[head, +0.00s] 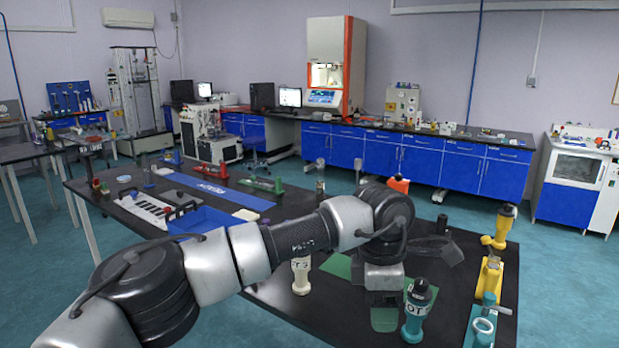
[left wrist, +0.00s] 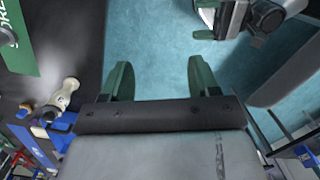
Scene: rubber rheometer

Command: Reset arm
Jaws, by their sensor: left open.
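My left arm crosses the head view from the left, above the black table. At the top right of that view is a grey part with a black round cap and a green piece.
A cream bottle (head: 301,275) stands left of the gripper. A blue banner (head: 219,190) lies on the black table (head: 300,207) farther back.

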